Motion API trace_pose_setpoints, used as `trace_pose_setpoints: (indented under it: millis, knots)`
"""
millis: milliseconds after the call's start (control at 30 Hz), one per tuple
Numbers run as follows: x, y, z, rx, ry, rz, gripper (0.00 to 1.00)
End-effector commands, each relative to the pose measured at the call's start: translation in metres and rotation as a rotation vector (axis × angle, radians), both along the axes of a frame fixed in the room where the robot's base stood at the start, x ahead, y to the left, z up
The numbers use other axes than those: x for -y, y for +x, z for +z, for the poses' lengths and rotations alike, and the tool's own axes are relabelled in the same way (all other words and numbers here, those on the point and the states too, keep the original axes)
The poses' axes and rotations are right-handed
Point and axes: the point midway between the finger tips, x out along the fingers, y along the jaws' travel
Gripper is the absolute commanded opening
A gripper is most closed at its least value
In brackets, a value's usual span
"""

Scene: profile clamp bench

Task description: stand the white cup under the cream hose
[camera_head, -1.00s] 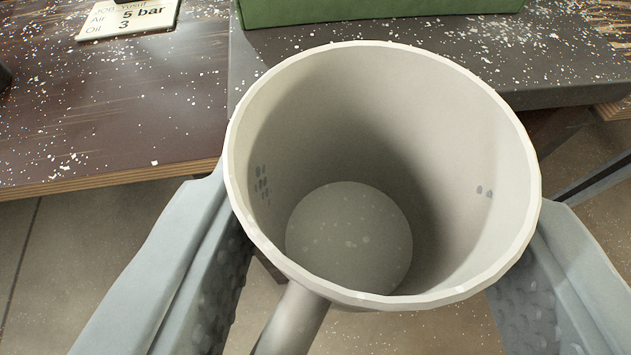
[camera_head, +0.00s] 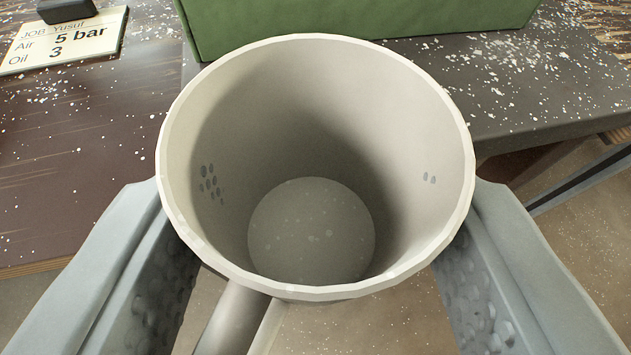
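The white cup (camera_head: 320,140) is in the middle of the camera view, its open mouth facing me and its inside empty apart from small grey specks on the walls and pale ones on the bottom. My gripper (camera_head: 316,215) has one grey finger on each side of the cup, both against its outer wall, and holds it in front of the bench edge. A pale bar (camera_head: 235,318), probably the cup's handle, sticks out from its near side. The cup hides what lies directly behind it. The cream hose is not in view.
A dark brown bench top (camera_head: 90,170) lies at left, with a grey, white-flecked slab (camera_head: 560,90) at right. A green block (camera_head: 300,16) stands behind the cup. A job card (camera_head: 65,40) with a dark object (camera_head: 66,9) is at the upper left. Floor shows below.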

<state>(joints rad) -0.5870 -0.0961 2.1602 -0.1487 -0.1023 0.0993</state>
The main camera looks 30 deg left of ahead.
Motion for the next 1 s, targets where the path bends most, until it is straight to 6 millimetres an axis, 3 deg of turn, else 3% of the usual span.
trace_pose_setpoints:
  millis: [1000]
  knots:
    - [-0.05, 0.042, -0.006, 0.0, 0.0, 0.0, 0.23]
